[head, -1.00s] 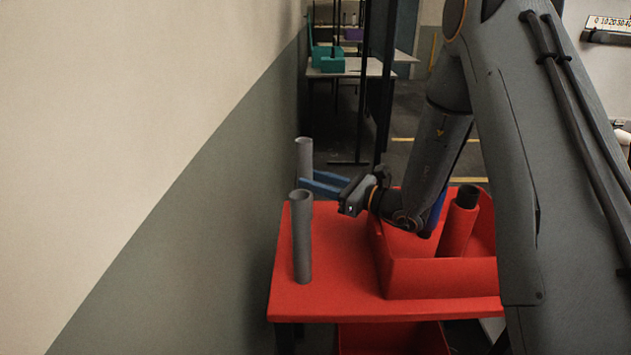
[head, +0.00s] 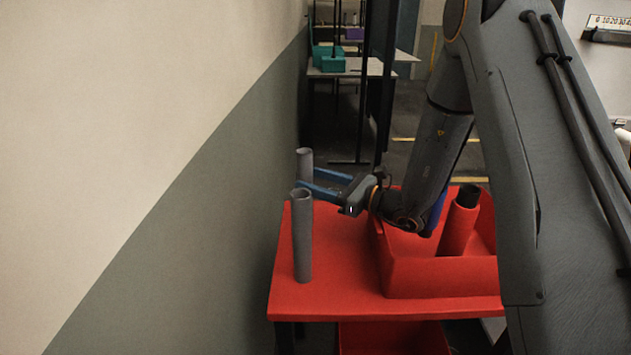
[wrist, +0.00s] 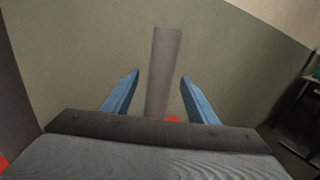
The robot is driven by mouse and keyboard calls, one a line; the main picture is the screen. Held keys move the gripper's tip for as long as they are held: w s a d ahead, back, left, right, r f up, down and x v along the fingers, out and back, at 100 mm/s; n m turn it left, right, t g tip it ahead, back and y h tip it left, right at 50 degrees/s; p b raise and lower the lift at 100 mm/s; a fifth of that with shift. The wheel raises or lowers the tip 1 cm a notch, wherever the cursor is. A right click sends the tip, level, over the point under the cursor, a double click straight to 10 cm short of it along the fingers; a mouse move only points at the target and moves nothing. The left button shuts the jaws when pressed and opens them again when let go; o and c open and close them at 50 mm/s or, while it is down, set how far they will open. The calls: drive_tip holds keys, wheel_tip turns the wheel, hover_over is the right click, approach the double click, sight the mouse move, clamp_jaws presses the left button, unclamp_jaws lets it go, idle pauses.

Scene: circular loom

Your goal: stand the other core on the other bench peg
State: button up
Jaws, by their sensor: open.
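One grey tube-shaped core (head: 302,240) stands upright near the front left of the red bench (head: 340,285). The other grey core (head: 305,160) stands upright at the back left, its lower part hidden behind the near core and my fingers. My gripper (head: 310,178) is open at the far core, its blue fingers on either side. In the wrist view, this core (wrist: 163,70) stands between the spread fingers of my gripper (wrist: 161,76), with a gap on each side. The bench pegs are not visible; whether the far core is fully seated cannot be seen.
A red bin (head: 440,280) sits on the bench to the right, with a dark-topped red cylinder (head: 460,222) in it. A wall (head: 200,240) runs close along the left of the bench. Behind stands another table with teal bins (head: 330,62).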

wheel_tip(320, 180, up, 10)
drive_tip(key=shift+b, duration=0.4)
idle(0.4)
